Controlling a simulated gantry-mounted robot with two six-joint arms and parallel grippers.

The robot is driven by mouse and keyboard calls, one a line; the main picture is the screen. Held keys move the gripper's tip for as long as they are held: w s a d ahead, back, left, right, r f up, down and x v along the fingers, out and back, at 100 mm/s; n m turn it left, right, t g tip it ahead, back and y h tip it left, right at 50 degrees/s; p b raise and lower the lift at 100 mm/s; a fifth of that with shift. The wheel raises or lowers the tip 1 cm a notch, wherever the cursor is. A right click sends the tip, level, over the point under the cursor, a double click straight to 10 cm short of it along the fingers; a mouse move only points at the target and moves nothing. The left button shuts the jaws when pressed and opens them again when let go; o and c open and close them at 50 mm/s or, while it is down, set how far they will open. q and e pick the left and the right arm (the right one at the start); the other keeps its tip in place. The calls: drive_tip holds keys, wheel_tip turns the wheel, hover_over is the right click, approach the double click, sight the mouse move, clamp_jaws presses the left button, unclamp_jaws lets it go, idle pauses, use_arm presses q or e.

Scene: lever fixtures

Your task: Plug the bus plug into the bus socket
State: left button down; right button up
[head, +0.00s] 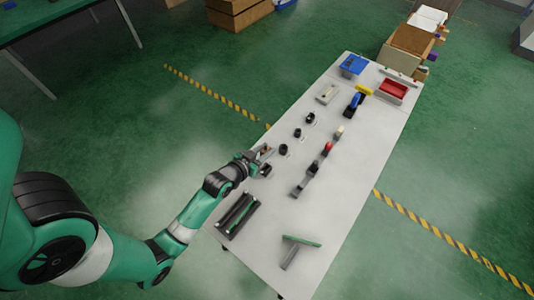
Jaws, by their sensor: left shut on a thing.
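My left gripper (264,153) is over the left edge of the white table. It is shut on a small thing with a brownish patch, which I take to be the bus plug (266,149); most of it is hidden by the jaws. A small dark block (266,170) stands just below the gripper in the picture. It may be the bus socket, but it is too small to tell. I cannot tell whether the held thing touches it. My right gripper is out of view.
The white table (345,190) carries several small black fixtures (283,149) in a row, a line of levers (312,169), a black tray (238,213), a green-topped T-shaped piece (301,241), a blue box (353,65) and a red bin (394,90). The right side is clear.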

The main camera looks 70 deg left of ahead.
use_arm(q)
drive_tip(key=shift+r, duration=0.1)
drive_tip(key=b, duration=0.4)
hover_over(266, 164)
drive_tip(key=d, duration=0.2)
drive_tip(key=f, duration=0.6)
drive_tip(key=shift+s+a, duration=0.2)
drive_tip(key=shift+s, duration=0.2)
idle(0.9)
drive_tip(key=shift+f+b, duration=1.3)
drive_tip(key=shift+f, duration=0.55)
drive_tip(key=shift+r+p, duration=1.65)
drive_tip(key=shift+p, duration=0.05)
drive_tip(key=shift+p, duration=0.3)
idle(0.6)
